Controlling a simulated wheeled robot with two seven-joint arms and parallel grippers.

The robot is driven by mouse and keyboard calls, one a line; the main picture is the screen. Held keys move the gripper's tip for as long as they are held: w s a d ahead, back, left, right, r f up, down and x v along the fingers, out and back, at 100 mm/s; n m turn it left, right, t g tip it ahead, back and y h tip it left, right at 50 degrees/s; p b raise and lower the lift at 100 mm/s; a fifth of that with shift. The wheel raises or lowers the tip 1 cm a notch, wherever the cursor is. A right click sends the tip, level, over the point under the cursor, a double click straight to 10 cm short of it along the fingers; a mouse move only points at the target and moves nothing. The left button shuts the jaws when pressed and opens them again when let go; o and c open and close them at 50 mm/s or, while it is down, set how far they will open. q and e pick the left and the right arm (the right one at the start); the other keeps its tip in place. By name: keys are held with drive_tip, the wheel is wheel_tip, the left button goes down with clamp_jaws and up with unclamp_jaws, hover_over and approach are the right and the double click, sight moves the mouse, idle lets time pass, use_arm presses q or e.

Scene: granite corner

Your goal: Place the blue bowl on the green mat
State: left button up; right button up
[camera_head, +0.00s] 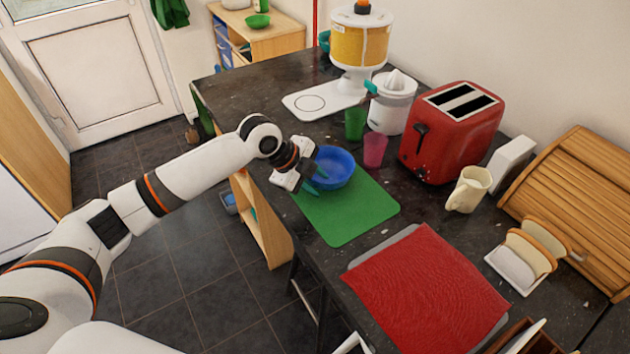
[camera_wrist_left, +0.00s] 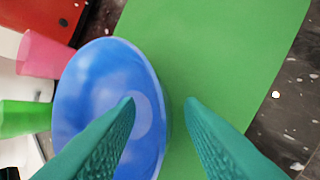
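The blue bowl (camera_head: 335,166) is upright at the far end of the green mat (camera_head: 350,215). In the left wrist view the bowl (camera_wrist_left: 82,90) covers part of the mat's edge, and the mat (camera_wrist_left: 225,50) spreads to its right. I cannot tell whether the bowl rests fully on the mat. My left gripper (camera_head: 312,182) is at the bowl's near left rim. In the left wrist view its teal fingers (camera_wrist_left: 159,101) are apart, one over the bowl's inside and one outside over the mat, with the rim between them. My right gripper is not in view.
Green (camera_head: 355,123) and pink (camera_head: 375,150) cups stand just behind the bowl. A red toaster (camera_head: 450,135) and cream mug (camera_head: 469,188) stand to the right. A red cloth (camera_head: 425,290) lies nearer. A juicer (camera_head: 392,103) and dispenser (camera_head: 360,45) stand behind.

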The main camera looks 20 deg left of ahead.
use_arm(q)
drive_tip(key=b+v, duration=0.1)
drive_tip(key=v, duration=1)
drive_tip(key=shift+s+r, duration=0.15)
drive_tip(key=shift+r, duration=0.2)
drive_tip(key=shift+a, duration=0.15)
